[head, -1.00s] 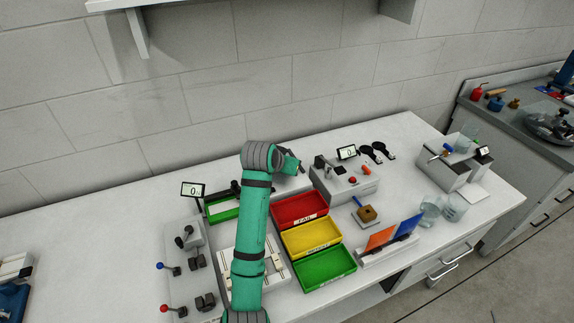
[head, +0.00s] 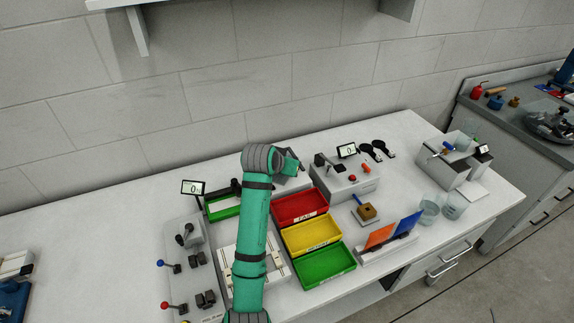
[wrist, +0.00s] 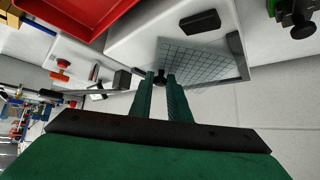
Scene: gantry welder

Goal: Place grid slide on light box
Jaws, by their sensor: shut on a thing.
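The grid slide (wrist: 195,62) is a grey pane with a fine square grid and a dark edge strip on its right side. It shows in the wrist view just beyond my fingertips. My gripper (wrist: 160,80) is shut on a small dark knob at the slide's near edge. In the head view my gripper (head: 294,164) is above the bench, behind the red tray. A pale box (wrist: 135,42) with a dark pad shows close to the slide in the wrist view. I cannot tell whether it is the light box, or whether the slide touches it.
Red (head: 300,207), yellow (head: 311,237) and green (head: 323,267) trays stand in a row. A grey device with a red button (head: 350,183) is to the right of my gripper. A green-rimmed tray (head: 222,211) and a small display (head: 193,188) are to the left.

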